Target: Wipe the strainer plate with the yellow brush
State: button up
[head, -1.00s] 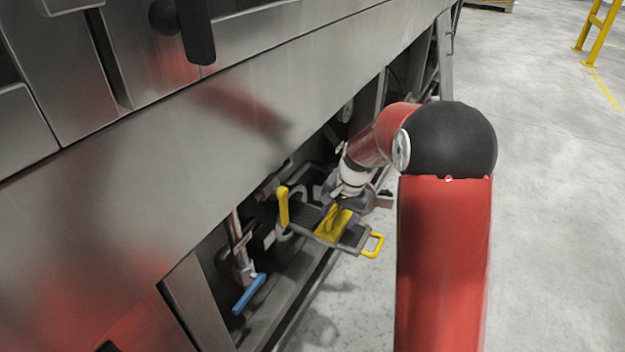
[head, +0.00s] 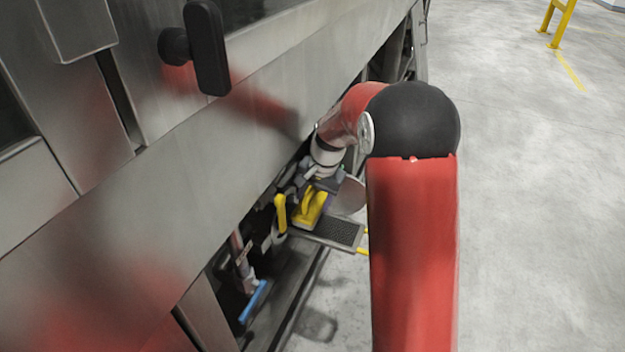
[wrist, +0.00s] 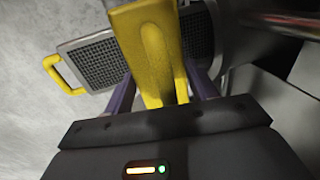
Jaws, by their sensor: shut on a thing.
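The strainer plate (head: 342,232) is a dark mesh in a grey frame, sticking out from under the machine, with a yellow loop handle (head: 364,246) at its outer end. In the wrist view the mesh (wrist: 92,62) shows on both sides of the brush. My gripper (head: 318,190) is shut on the yellow brush (head: 309,210), and its purple fingers flank the brush in the wrist view (wrist: 150,45). The brush is over the inner end of the plate. Its underside is hidden, so I cannot tell whether it touches the mesh.
A yellow lever (head: 280,213) stands just left of the brush. A blue handle (head: 253,301) hangs lower left. A grey round disc (head: 348,196) is right of the gripper. The machine's steel side (head: 150,190) overhangs the plate. Open concrete floor (head: 520,200) lies to the right.

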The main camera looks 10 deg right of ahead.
aim_at(315, 189)
jog(key=shift+r+p, duration=1.15)
jog(key=shift+r, duration=0.8)
jog(key=shift+s, duration=0.1)
